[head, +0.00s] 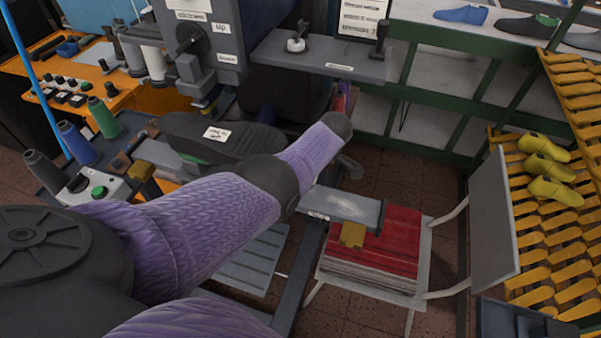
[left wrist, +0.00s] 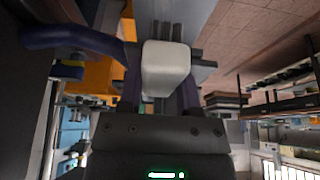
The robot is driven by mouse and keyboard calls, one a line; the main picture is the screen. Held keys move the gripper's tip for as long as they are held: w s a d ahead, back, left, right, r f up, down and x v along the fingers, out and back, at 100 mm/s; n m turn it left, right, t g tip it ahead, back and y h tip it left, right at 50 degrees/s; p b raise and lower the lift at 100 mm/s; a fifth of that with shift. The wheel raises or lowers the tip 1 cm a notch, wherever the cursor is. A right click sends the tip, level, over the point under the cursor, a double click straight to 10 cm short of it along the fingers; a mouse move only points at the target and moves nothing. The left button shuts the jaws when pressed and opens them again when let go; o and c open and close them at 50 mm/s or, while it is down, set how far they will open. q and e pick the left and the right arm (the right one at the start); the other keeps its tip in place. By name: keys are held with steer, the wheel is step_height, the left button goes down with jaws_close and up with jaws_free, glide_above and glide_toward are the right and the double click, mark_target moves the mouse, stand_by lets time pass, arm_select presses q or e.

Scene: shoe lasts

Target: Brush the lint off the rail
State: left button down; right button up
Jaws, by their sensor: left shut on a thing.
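A grey rail (head: 335,204) runs across the machine's front, with a pale speckled patch of lint (head: 326,203) on its right part. My left arm covers the rail's middle. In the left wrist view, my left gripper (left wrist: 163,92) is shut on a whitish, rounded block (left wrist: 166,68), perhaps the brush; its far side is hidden. In the head view the left gripper (head: 341,98) shows only as a small red and purple piece beyond the wrist, above and behind the rail's right part. I cannot tell whether the held thing touches anything. My right gripper is not in view.
A chair (head: 491,222) with a red cloth stack (head: 388,245) stands right of the rail. Yellow lasts (head: 545,166) lie on a slatted rack (head: 575,110) at the right. Thread cones (head: 104,117) stand at the left. A grey machine shelf (head: 318,54) overhangs behind my wrist.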

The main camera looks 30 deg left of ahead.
arm_select(q)
steer(key=shift+r+p, duration=2.45)
steer(key=shift+r, duration=0.65)
steer(key=shift+f, duration=0.1)
